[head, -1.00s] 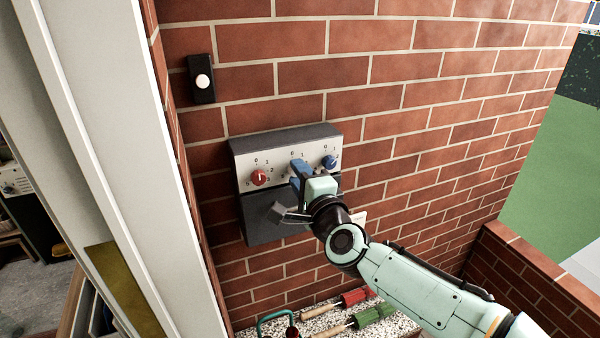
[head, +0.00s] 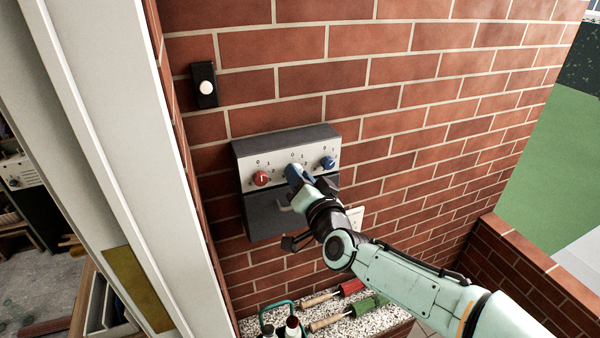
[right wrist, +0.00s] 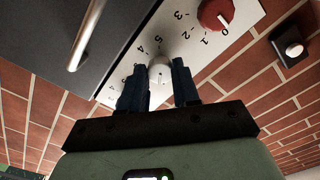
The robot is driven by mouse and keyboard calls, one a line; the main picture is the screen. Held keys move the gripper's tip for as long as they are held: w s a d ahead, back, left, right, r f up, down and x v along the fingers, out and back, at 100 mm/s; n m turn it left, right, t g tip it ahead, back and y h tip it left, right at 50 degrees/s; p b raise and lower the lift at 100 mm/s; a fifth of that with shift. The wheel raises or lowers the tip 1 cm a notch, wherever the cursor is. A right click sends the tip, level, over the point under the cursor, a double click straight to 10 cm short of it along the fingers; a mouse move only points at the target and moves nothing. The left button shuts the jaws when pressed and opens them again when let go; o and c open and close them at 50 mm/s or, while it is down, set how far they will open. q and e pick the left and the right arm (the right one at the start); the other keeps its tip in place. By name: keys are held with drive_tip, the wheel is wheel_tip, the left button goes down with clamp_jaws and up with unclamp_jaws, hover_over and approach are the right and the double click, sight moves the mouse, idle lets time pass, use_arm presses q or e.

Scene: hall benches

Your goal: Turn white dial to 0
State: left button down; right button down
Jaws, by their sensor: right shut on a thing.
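The white dial (right wrist: 160,70) sits in the middle of a pale panel (head: 277,171) on a grey box. In the right wrist view it stands between the two dark blue fingers of my right gripper (right wrist: 160,84), which is shut on it. In the head view my right gripper (head: 297,174) is at the panel's middle and hides the white dial. Printed numbers surround the dial, but I cannot tell which one it points to. My left gripper is not in view.
A red dial (head: 261,178) is left of my gripper and a blue dial (head: 328,162) right of it. A handle bar (right wrist: 88,35) sticks out from the grey box. A black-framed button (head: 205,87) is on the brick wall. Tools lie on a speckled ledge (head: 372,326) below.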

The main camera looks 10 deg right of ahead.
drive_tip(key=n+p, duration=0.2)
drive_tip(key=n, duration=0.3)
drive_tip(key=shift+n, duration=0.3)
drive_tip(key=n+p, duration=0.1)
drive_tip(key=n, duration=0.4)
drive_tip(key=shift+f+p, duration=0.1)
drive_tip(key=shift+p, duration=0.3)
drive_tip(key=shift+n, duration=0.3)
drive_tip(key=c, duration=0.8)
unclamp_jaws()
drive_tip(key=shift+d, duration=0.1)
drive_tip(key=s, duration=0.4)
drive_tip(key=s+d+b, duration=0.1)
drive_tip(key=s, duration=0.3)
drive_tip(key=s+d, duration=0.1)
drive_tip(key=s, duration=0.4)
drive_tip(key=shift+s+d+b, duration=0.1)
drive_tip(key=shift+d+b, duration=0.15)
drive_tip(key=shift+b, duration=0.1)
